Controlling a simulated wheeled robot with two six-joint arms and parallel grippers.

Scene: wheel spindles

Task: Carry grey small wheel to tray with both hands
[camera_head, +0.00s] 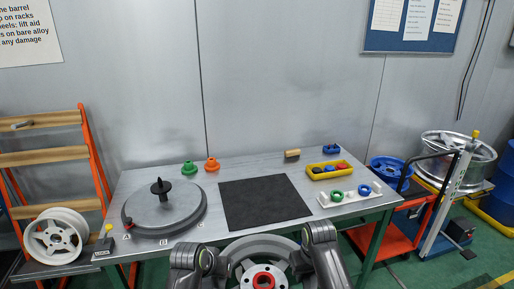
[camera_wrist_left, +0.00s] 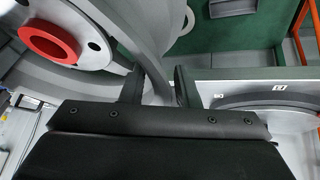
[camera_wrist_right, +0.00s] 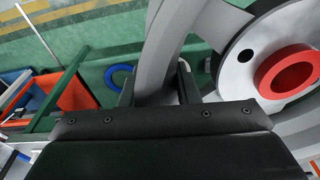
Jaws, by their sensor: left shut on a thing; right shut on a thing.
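The grey small wheel (camera_head: 262,243) is at the bottom centre of the head view, at the table's front edge, with a red ring (camera_head: 264,281) at its hub. My left gripper (camera_wrist_left: 158,88) is shut on the wheel's rim on its left side. My right gripper (camera_wrist_right: 156,88) is shut on the rim on the opposite side. The wheel's lower part is cut off in the head view. A yellow tray (camera_head: 311,175) with small red and blue parts and a white tray (camera_head: 324,202) with green and blue rings sit on the table's right side.
A black mat (camera_head: 263,203) lies bare at the table's middle. A round grey turntable (camera_head: 190,213) with a black spindle stands on the left. Green (camera_head: 190,168) and orange (camera_head: 212,165) cones stand behind. A red cart (camera_head: 400,240) with a blue wheel (camera_head: 391,171) is at the right.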

